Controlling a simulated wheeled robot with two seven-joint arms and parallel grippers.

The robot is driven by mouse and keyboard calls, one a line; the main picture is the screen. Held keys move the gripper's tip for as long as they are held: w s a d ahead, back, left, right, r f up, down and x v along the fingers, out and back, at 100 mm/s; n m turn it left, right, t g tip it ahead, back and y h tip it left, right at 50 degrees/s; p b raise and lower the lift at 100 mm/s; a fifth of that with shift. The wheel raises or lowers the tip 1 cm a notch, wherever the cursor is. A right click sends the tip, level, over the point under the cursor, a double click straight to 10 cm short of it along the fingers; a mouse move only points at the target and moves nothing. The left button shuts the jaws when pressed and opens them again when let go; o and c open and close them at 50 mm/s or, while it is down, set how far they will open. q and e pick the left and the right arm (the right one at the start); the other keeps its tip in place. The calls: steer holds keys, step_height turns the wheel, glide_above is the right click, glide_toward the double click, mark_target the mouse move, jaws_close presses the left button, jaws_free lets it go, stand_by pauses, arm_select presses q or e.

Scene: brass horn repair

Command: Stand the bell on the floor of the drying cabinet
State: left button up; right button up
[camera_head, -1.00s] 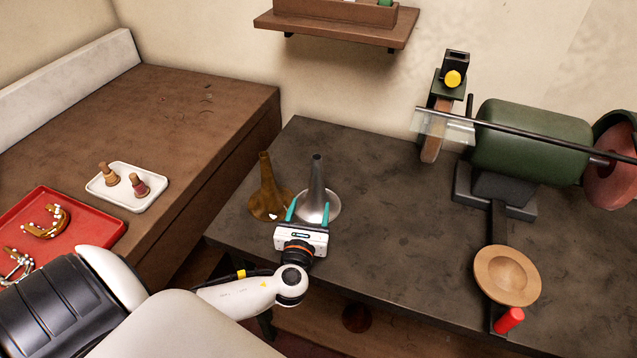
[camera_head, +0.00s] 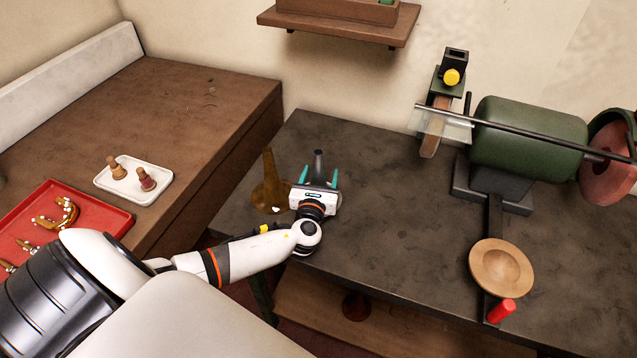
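A brass-coloured bell (camera_head: 268,187) stands on the dark bench, its narrow end up and its wide flare down. A silver-grey bell (camera_head: 319,163) stands just right of it, also narrow end up. Its lower part is hidden behind my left gripper. My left gripper (camera_head: 319,176) is open, its two teal fingers apart, one on each side of the silver bell's stem as seen from here. I cannot tell whether the fingers touch it. The brass bell is just left of the gripper. My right gripper and the drying cabinet are not in view.
A green buffing machine (camera_head: 530,138) stands at the right of the bench, with a wooden dish (camera_head: 501,268) in front. On the brown table (camera_head: 190,95) at left are a white tray (camera_head: 113,190) and a red tray (camera_head: 95,210). A wall shelf (camera_head: 340,28) hangs above. The bench middle is clear.

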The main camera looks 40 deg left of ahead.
arm_select(q)
steer(key=shift+r, duration=0.1)
steer(key=c, duration=1.2)
